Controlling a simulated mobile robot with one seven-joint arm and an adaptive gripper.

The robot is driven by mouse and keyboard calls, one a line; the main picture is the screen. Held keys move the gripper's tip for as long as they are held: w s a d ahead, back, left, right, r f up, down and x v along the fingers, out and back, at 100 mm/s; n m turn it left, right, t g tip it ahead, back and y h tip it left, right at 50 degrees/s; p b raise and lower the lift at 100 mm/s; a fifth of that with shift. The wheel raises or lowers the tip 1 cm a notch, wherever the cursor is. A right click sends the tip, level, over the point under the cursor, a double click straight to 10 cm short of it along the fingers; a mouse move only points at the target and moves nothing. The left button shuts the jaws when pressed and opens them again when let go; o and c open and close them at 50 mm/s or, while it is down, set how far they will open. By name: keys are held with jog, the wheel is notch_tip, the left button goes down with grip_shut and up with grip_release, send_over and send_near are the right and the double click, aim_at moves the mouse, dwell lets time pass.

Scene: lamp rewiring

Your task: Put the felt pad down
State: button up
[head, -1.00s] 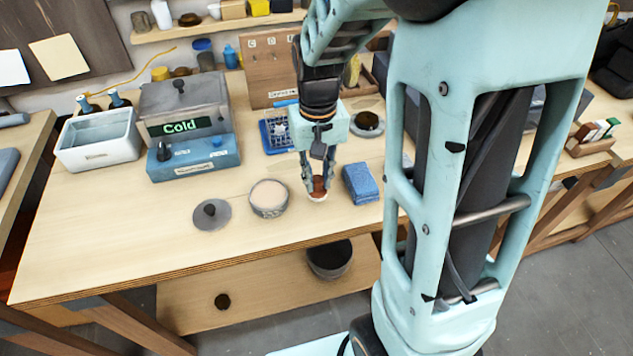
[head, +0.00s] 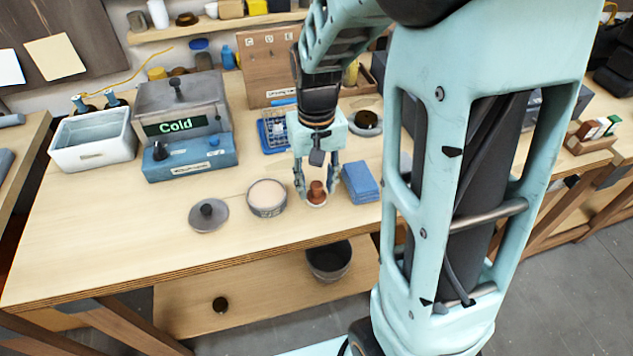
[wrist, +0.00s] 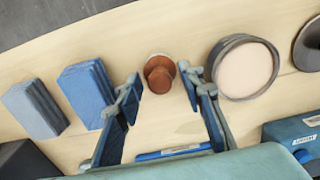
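The felt pad (head: 317,203) appears to be the small piece with a reddish-brown knob and a pale round base. It stands upright on the workbench, between a round tin and a blue block. It also shows in the wrist view (wrist: 159,73), seen from above. My gripper (head: 316,189) is open around the knob, with one finger on each side and a visible gap to both. The wrist view shows the same gap between the fingers.
The round tin (head: 267,196) with pale filling is close on the left, its lid (head: 208,215) beyond. The blue block (head: 360,182) is close on the right. The Cold unit (head: 186,125) stands farther back left. The bench's front left is clear.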

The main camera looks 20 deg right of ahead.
aim_at(317, 184)
notch_tip(317, 184, up, 12)
jog(key=p, duration=0.1)
jog(key=shift+r, duration=0.15)
dwell(0.4)
